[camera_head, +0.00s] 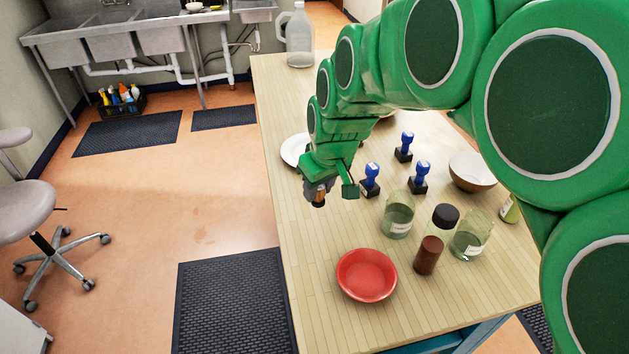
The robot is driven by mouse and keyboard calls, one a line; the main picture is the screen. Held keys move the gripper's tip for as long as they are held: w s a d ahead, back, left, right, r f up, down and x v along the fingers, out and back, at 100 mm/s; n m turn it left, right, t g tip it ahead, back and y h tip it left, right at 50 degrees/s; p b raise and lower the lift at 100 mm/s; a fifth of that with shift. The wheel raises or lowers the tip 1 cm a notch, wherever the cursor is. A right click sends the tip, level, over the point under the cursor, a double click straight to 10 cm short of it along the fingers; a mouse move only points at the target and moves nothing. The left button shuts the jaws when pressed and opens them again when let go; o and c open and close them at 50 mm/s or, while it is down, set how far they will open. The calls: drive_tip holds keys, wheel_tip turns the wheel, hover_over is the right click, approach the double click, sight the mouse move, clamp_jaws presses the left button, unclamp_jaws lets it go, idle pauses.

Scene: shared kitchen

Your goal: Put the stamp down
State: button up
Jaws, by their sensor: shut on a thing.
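My gripper (328,186) is over the left part of the wooden table (312,240), near its left edge. It is shut on a small dark and tan thing (319,195), which I take to be the stamp; the fingers hide most of it. I cannot tell whether it touches the table. Three blue-handled stamps with black bases stand upright to the right: a near one (370,180) close beside my gripper, one (419,178) further right, and one (404,147) farther back.
A white plate (293,150) lies behind my gripper. A red bowl (367,275), a brown bottle (428,255) and glass jars (397,220) stand in front and to the right. A brown-and-white bowl (473,172) is farther right. The left table strip before my gripper is clear.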

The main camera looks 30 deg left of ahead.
drive_tip(key=shift+s+d+r, duration=0.25)
drive_tip(key=shift+s+d, duration=0.1)
drive_tip(key=shift+d, duration=0.05)
drive_tip(key=w+a+n, duration=0.1)
drive_tip(key=w+a, duration=0.3)
drive_tip(key=w, duration=0.4)
drive_tip(key=w+a, duration=0.3)
drive_tip(key=w, duration=0.4)
drive_tip(key=shift+w+a+f, duration=1.45)
drive_tip(key=shift+w+a, duration=0.15)
drive_tip(key=shift+w, duration=0.15)
drive_tip(key=shift+w+a+f, duration=1.5)
drive_tip(key=shift+w+a, duration=0.05)
drive_tip(key=shift+w, duration=0.15)
drive_tip(key=shift+w+a+f, duration=1.45)
drive_tip(key=shift+w+a, duration=0.15)
drive_tip(key=shift+w, duration=0.15)
drive_tip(key=shift+w+a+f, duration=0.15)
drive_tip(key=shift+f, duration=1.55)
drive_tip(key=shift+f, duration=0.1)
drive_tip(key=o, duration=1.1)
